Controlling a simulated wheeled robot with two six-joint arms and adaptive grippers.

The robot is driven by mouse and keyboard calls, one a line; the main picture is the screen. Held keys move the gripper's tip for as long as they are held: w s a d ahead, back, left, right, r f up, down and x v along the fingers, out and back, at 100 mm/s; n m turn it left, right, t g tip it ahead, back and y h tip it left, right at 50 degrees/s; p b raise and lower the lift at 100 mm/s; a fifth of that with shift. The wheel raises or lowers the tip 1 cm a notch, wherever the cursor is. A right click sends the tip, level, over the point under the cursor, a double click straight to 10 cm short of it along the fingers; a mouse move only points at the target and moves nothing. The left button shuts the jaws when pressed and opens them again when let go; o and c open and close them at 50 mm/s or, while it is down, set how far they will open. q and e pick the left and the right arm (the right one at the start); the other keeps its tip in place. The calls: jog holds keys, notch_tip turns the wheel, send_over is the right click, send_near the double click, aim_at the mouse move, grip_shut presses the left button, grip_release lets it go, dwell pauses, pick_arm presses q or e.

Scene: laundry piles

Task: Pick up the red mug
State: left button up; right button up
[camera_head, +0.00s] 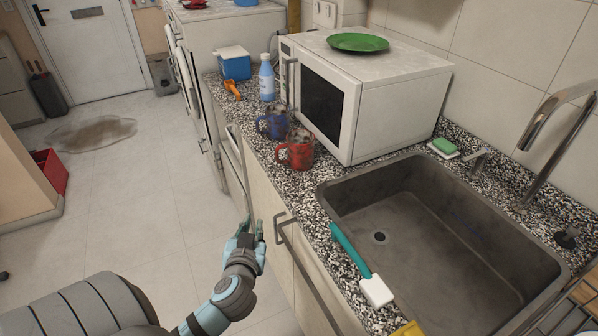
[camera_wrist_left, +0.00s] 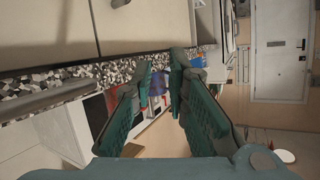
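The red mug (camera_head: 296,151) stands upright on the speckled counter (camera_head: 313,180), near its front edge and in front of the microwave. Its handle points left, and something dark shows at its top. My left gripper (camera_head: 252,230) is in front of the cabinet fronts, nearer to me than the mug and below the counter edge, apart from it. In the left wrist view the left gripper (camera_wrist_left: 160,68) has its fingers spread with nothing between them. The red mug is mostly hidden behind a finger there. My right gripper is not in view.
A blue mug (camera_head: 272,123) stands just behind the red one, close to it. The white microwave (camera_head: 375,95) stands to the right. The sink (camera_head: 430,230) holds the near right, with a teal-handled brush (camera_head: 362,265) on its front rim. A cabinet handle (camera_head: 305,270) juts near my gripper.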

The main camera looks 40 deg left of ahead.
aim_at(276, 159)
pick_arm(q)
jog(key=w+a+r+t, duration=0.1)
jog(key=w+r+t, duration=0.4)
jog(key=w+r, duration=0.15)
jog(key=x, duration=0.9)
jog(key=f+p+x, duration=0.1)
jog(key=x, duration=0.3)
jog(key=shift+w+a, duration=0.15)
jog(key=shift+w, duration=0.15)
grip_shut()
jog(key=shift+r, duration=0.1)
